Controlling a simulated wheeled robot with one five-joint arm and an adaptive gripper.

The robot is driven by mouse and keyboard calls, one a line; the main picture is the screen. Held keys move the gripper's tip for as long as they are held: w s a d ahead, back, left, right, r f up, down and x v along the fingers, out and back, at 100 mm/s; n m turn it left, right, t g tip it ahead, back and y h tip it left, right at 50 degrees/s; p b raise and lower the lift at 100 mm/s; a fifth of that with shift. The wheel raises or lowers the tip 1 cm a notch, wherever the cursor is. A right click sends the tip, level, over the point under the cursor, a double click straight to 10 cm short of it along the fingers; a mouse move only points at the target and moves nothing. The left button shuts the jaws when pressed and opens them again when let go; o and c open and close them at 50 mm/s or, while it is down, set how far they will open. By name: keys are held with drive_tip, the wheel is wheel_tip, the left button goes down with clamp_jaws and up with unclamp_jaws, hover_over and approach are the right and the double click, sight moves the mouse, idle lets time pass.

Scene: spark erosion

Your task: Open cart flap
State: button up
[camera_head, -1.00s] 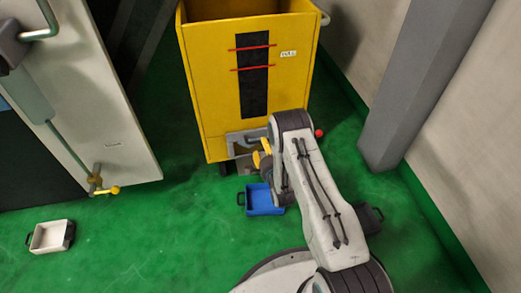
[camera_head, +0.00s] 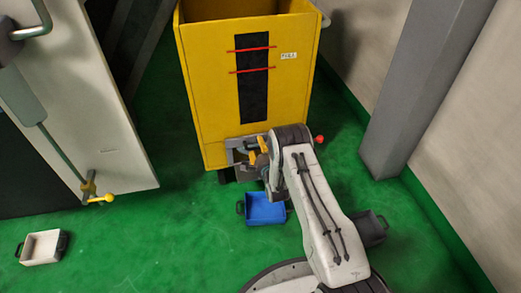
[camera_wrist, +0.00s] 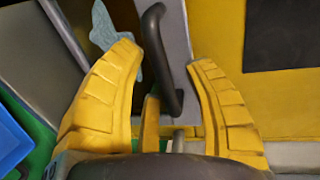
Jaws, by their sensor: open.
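The yellow cart (camera_head: 212,90) stands upright at the top middle of the head view, with a black panel and two red lines on its front. Low on its front is a grey bracket (camera_head: 238,143), partly hidden by my arm. My gripper (camera_head: 256,150) is at this low front part. In the wrist view my gripper (camera_wrist: 164,56) is open, its two yellow fingers spread. A black bar handle (camera_wrist: 157,45) on a grey plate (camera_wrist: 176,30) shows between the fingers. I see gaps on both sides of it; contact cannot be told. The yellow cart face (camera_wrist: 222,35) is behind the right finger.
A blue bin (camera_head: 264,208) lies on the green floor just below my gripper, and a dark bin (camera_head: 371,230) is beside my arm. A white bin (camera_head: 41,247) is at lower left. A grey pillar (camera_head: 405,100) stands right; a pale machine door (camera_head: 95,110) stands left.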

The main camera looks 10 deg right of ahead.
clamp_jaws()
idle(0.5)
drive_tip(key=shift+r, duration=0.1)
